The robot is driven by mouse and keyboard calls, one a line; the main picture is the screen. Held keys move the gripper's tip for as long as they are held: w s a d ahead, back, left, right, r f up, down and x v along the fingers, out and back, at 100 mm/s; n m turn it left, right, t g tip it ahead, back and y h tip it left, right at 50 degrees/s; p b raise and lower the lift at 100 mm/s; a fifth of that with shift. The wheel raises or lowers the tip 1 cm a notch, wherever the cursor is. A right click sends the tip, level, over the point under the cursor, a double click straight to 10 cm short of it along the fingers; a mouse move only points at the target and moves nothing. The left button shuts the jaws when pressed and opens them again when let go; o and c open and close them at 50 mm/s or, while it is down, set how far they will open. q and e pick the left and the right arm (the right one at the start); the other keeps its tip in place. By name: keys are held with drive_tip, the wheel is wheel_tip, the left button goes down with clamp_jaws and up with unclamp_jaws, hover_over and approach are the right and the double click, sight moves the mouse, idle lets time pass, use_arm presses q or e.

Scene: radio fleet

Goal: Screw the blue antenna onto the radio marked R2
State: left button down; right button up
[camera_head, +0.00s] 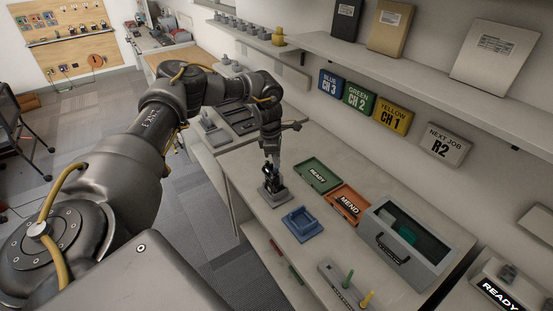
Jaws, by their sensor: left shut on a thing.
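My left gripper (271,167) points down over the bench, shut on a small dark thing, apparently a radio (272,184), at a grey stand (274,198). I cannot read a mark on it, nor tell whether it touches the stand. A green antenna (348,278) and a yellow antenna (367,298) stand upright in a grey rack (338,284) at the front of the bench. I cannot make out a blue antenna. A wall sign (446,144) reads "NEXT JOB R2". My right gripper is not in view.
An empty-looking blue cradle (301,224) lies right of the grey stand. Beyond it are a green READY tray (317,175), an orange MEND tray (349,204) and a grey windowed case (407,245). A shelf (410,63) runs above the bench.

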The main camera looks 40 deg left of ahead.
use_arm(q)
drive_tip(key=m, duration=0.4)
drive_tip(key=shift+g+p, duration=0.3)
drive_tip(key=shift+m, duration=0.3)
drive_tip(key=m, duration=0.4)
drive_tip(key=shift+m+g+p, duration=0.3)
drive_tip(key=shift+g+p, duration=0.1)
drive_tip(key=c, duration=1.4)
unclamp_jaws()
drive_tip(key=shift+c, duration=0.2)
drive_tip(key=shift+s, duration=0.1)
